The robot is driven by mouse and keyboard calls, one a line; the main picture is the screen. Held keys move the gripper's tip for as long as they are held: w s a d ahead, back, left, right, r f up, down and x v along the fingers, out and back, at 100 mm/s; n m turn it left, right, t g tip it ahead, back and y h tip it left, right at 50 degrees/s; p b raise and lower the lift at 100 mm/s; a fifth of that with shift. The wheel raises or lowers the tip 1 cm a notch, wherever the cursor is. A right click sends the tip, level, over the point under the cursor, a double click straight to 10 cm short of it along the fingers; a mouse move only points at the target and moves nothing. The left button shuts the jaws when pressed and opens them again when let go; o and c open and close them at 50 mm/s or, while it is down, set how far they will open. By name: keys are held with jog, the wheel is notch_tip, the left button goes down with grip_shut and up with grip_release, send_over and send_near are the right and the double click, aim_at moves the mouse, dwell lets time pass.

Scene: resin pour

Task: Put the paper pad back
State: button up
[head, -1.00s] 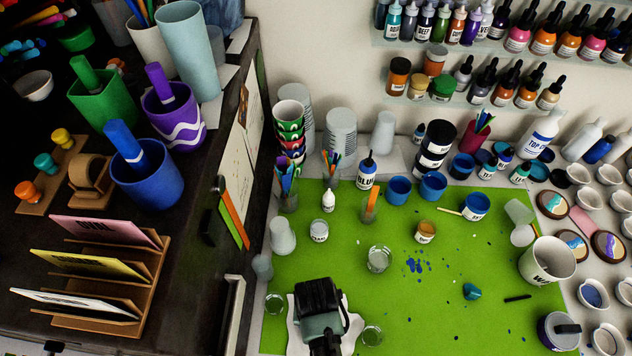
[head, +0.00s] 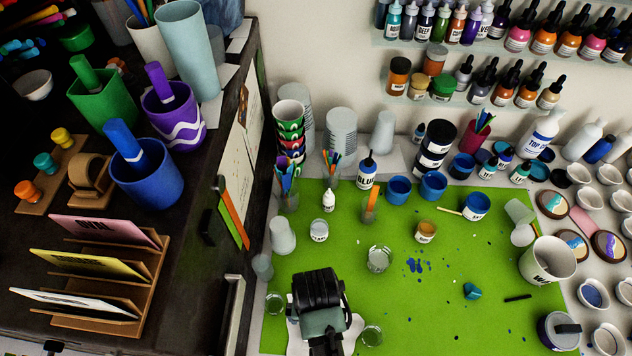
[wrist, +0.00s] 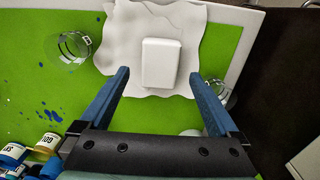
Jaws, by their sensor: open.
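The paper pad (wrist: 162,62) appears to be the white rounded block in the wrist view. It lies flat on a wavy-edged white sheet (wrist: 120,50) on the green mat. My gripper (wrist: 160,75) is open, with one blue finger on each side of the pad's near part and a gap on both sides. I cannot tell how far the fingertips are above the sheet. In the head view my gripper (head: 318,292) hides the pad, and only edges of the sheet (head: 354,333) show around it.
Clear cups (head: 372,335) and (head: 275,303) stand on either side of the sheet. Another clear cup (head: 378,259) is farther back on the green mat (head: 440,320). A dark cabinet (head: 180,300) with a card rack (head: 120,322) rises at the left.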

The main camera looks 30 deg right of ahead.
notch_tip(320, 180, up, 8)
jog(key=shift+f, duration=0.15)
jog(key=shift+s, duration=0.1)
dwell(0.5)
